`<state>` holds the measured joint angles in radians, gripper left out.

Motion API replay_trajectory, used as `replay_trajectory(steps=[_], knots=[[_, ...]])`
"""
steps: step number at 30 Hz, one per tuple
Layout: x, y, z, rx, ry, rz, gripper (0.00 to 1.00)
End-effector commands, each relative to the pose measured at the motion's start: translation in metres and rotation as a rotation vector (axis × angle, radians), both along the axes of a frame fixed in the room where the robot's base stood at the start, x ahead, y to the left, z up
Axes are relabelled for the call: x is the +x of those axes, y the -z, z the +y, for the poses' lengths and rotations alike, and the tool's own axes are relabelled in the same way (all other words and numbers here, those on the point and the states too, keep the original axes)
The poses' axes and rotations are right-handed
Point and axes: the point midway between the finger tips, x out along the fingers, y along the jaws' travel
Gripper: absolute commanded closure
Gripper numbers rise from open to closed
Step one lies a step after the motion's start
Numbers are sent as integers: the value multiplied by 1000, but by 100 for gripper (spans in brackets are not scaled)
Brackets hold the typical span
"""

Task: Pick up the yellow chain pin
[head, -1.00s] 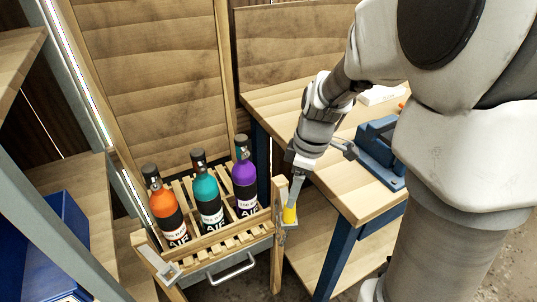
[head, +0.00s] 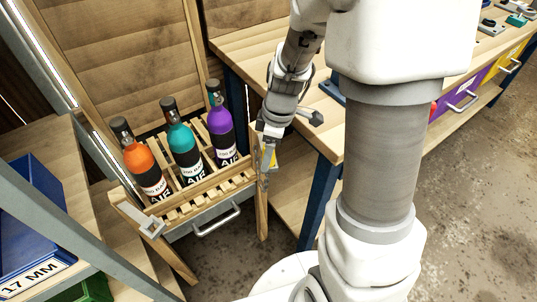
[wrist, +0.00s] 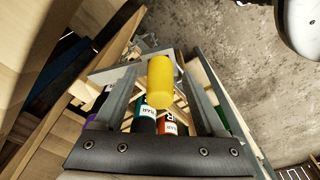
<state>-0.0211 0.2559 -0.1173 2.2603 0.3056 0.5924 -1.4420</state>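The yellow chain pin (wrist: 162,82) is a short yellow cylinder. It shows between the two fingers of my gripper (wrist: 160,72) in the wrist view. The fingers stand apart, with a visible gap between the pin and the left finger; contact on the right side is unclear. In the head view, my gripper (head: 267,160) points down at the right front corner of the wooden bottle rack. Only a small part of the yellow pin (head: 273,158) shows there, mostly hidden by the fingers.
The rack (head: 190,204) holds an orange bottle (head: 138,154), a teal bottle (head: 181,143) and a purple bottle (head: 220,126). A workbench (head: 305,128) with blue legs stands right behind my gripper. A blue bin (head: 28,205) is at the left. Floor is bare at the right.

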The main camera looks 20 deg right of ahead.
Motion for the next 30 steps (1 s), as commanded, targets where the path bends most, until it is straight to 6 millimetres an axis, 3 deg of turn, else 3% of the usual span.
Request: replay_trajectory(steps=[1, 9, 12, 23, 30], knots=[[0, 0, 0, 0, 0, 0, 38], [0, 0, 0, 0, 0, 0, 87], [0, 0, 0, 0, 0, 0, 100], [0, -2, 0, 1, 0, 0, 100], [1, -22, 0, 0, -2, -4, 100]])
